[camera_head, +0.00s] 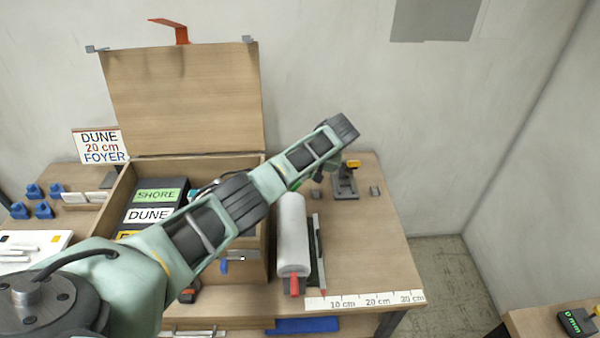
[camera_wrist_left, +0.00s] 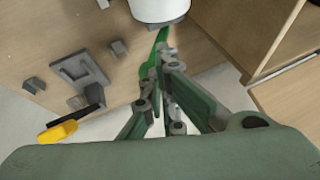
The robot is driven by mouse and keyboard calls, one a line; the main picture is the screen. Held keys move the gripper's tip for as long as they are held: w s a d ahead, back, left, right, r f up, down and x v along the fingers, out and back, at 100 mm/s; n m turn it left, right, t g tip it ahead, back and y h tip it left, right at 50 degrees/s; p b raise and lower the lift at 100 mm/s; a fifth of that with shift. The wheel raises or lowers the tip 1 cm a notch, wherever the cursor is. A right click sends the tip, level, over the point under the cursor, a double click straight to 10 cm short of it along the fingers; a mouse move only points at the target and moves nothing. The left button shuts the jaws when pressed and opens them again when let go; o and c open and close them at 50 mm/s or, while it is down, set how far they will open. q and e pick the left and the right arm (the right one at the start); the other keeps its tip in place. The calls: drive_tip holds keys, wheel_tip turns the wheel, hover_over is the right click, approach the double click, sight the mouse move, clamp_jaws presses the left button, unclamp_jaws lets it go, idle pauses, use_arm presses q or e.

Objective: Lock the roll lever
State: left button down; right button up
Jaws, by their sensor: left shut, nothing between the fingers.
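A white roll (camera_head: 293,235) lies on the right part of the table, with a red piece (camera_head: 294,284) at its near end. The roll's far end (camera_wrist_left: 158,8) shows at the top of the left wrist view. A green lever-like piece (camera_wrist_left: 161,42) is beside that end; in the head view only a bit of green (camera_head: 297,186) shows. My left gripper (camera_wrist_left: 158,75) is shut and empty, its fingertips close to the green piece; I cannot tell whether they touch. My left wrist hides much of this spot in the head view. My right gripper is not in view.
A grey fixture (camera_head: 345,186) with a yellow handle (camera_head: 353,164) stands right of the gripper. A small grey block (camera_head: 375,191) is beside it. An open wooden box (camera_head: 182,95) with labelled items is left of the roll. The table is clear at right.

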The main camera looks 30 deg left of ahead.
use_arm(q)
drive_tip(key=shift+y, duration=0.3)
drive_tip(key=shift+w+d+f+b, duration=0.5)
drive_tip(key=shift+d+f+b, duration=0.2)
drive_tip(key=shift+b, duration=0.4)
drive_tip(key=shift+w+d+f+b, duration=0.45)
drive_tip(key=shift+d+f+b, duration=0.15)
drive_tip(key=shift+b, duration=0.5)
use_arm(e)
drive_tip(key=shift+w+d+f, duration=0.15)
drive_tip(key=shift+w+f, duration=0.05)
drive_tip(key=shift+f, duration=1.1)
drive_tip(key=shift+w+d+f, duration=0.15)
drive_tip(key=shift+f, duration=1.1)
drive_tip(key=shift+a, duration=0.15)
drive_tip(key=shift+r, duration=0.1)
